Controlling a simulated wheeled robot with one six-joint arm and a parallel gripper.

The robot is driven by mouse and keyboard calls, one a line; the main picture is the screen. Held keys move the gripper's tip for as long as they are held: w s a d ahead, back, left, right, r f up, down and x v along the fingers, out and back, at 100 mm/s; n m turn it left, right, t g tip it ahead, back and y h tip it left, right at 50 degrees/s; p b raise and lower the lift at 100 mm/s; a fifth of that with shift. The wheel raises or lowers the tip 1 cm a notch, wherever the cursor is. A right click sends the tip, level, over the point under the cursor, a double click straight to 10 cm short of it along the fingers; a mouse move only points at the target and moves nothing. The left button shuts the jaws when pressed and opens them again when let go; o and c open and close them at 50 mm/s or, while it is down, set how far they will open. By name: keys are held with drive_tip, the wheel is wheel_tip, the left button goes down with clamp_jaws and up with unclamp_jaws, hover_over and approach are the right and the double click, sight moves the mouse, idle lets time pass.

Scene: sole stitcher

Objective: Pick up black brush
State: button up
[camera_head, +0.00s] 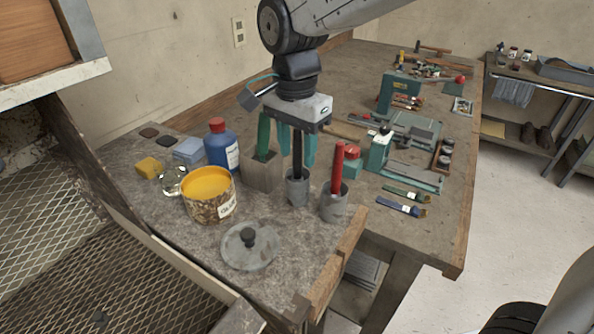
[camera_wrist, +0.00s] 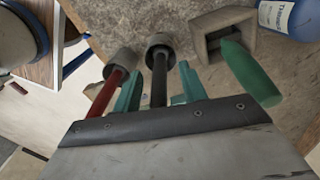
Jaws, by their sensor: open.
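The black brush (camera_head: 297,150) stands upright with its lower end in a small grey metal cup (camera_head: 298,188) on the bench. Its black handle (camera_wrist: 159,82) also shows in the wrist view, reaching up between my fingers. My gripper (camera_head: 297,150) points down over the cup, with one teal finger on each side of the handle. In the wrist view my gripper (camera_wrist: 157,92) is open, with a visible gap between each finger and the handle. The top of the handle is hidden by the gripper body.
A red-handled brush (camera_head: 337,165) stands in a second cup (camera_head: 334,203) close on the right. A green-handled tool (camera_head: 263,135) stands in a square holder (camera_head: 262,172) on the left. A blue bottle (camera_head: 222,148), a yellow glue can (camera_head: 208,194) and a lid (camera_head: 250,247) are nearby.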

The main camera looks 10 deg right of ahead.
drive_tip(key=shift+c, duration=0.3)
clamp_jaws()
